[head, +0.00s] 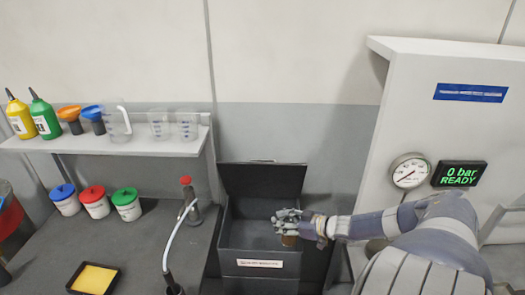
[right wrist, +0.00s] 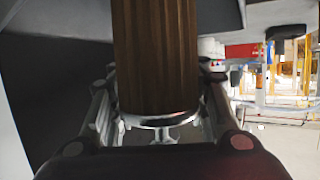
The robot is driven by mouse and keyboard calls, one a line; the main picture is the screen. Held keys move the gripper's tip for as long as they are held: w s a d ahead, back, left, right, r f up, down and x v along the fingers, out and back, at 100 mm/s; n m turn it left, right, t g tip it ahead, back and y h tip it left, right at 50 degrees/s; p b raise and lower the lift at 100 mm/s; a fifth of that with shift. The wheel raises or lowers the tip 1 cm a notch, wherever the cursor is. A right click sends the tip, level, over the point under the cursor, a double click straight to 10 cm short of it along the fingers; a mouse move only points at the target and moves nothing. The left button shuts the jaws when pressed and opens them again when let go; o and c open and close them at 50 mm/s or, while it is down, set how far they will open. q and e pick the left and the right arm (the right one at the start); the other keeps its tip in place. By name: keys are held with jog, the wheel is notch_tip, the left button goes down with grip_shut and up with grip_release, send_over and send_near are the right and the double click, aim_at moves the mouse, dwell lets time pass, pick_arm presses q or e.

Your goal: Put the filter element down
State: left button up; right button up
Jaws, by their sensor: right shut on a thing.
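The filter element (right wrist: 155,60) is a brown pleated cylinder with a pale metal end, large in the right wrist view. In the head view only a small brown part of it (head: 289,240) shows below my fingers. My right gripper (head: 284,222) is shut on it. The gripper is over the opening of a dark grey open-lidded bin (head: 240,262) with a white label on its front. I cannot tell whether the filter element touches the bin. My left gripper is not in view.
The bin's raised lid (head: 262,181) stands behind my right gripper. A white cabinet with a gauge (head: 409,171) and a green display (head: 459,174) is at the right. At the left, a bench holds lidded tubs (head: 95,203), a yellow tray (head: 94,279) and a hose (head: 175,238).

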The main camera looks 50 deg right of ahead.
jog(key=w+r+b+x, duration=0.1)
jog(key=r+b+x, duration=0.1)
jog(key=b+x, duration=0.5)
jog(key=w+r+b+x, duration=0.1)
jog(key=r+b+x, duration=0.15)
jog(key=x, duration=0.95)
jog(key=f+b, duration=1.2)
jog(key=b, duration=0.1)
jog(key=shift+s+f, duration=0.2)
jog(key=shift+s, duration=0.2)
jog(key=shift+r, duration=0.1)
jog(key=o, duration=1)
jog(key=shift+s, duration=0.1)
